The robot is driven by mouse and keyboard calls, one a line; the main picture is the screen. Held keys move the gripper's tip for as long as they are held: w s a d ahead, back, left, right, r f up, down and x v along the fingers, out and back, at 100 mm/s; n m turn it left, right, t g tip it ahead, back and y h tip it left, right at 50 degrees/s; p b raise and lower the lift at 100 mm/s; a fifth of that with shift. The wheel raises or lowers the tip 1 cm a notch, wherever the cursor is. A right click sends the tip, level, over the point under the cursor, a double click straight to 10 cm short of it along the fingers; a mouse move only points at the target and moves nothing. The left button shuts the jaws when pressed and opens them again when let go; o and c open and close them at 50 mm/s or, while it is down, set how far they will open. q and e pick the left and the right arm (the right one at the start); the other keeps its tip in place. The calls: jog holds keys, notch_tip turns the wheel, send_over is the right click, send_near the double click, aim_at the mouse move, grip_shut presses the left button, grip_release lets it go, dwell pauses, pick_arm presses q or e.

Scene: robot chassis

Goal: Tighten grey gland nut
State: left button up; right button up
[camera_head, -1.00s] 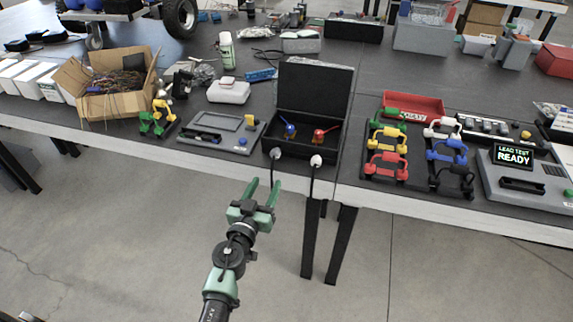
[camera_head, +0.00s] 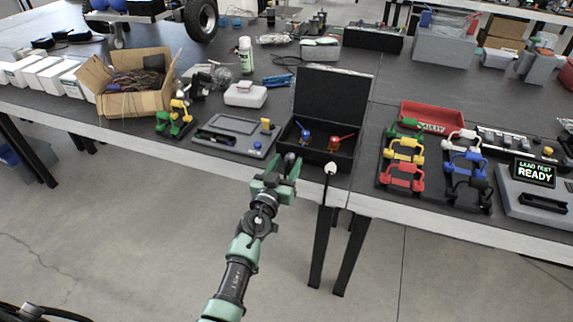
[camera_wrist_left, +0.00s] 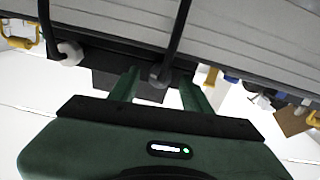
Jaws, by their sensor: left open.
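The grey gland nut (camera_head: 290,158) is on the front wall of the open black box (camera_head: 342,159), at the table's front edge. In the left wrist view the grey nut (camera_wrist_left: 160,76) sits between my fingers with a black cable through it. My left gripper (camera_head: 287,169) is open, its two green fingers on either side of the nut; I cannot tell whether they touch it. A white gland nut (camera_head: 330,168) sits to the right on the same box, its cable hanging down; it also shows in the left wrist view (camera_wrist_left: 70,53). My right gripper is not in view.
Inside the box are a blue-handled (camera_head: 305,136) and a red-handled part (camera_head: 336,143). A grey tray (camera_head: 235,128) lies left of the box. A rack of coloured handles (camera_head: 404,152) and a lead tester (camera_head: 533,186) stand right.

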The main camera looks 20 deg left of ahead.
pick_arm(q)
grip_shut()
jog(key=shift+m, duration=0.4)
jog(key=shift+m+p, duration=0.55)
jog(key=shift+m, duration=0.45)
jog(key=m, duration=0.4)
jog(key=shift+d+f, duration=0.1)
jog(key=m, duration=0.5)
jog(key=shift+f, duration=0.1)
jog(key=shift+d+m, duration=0.1)
jog(key=shift+m, duration=2)
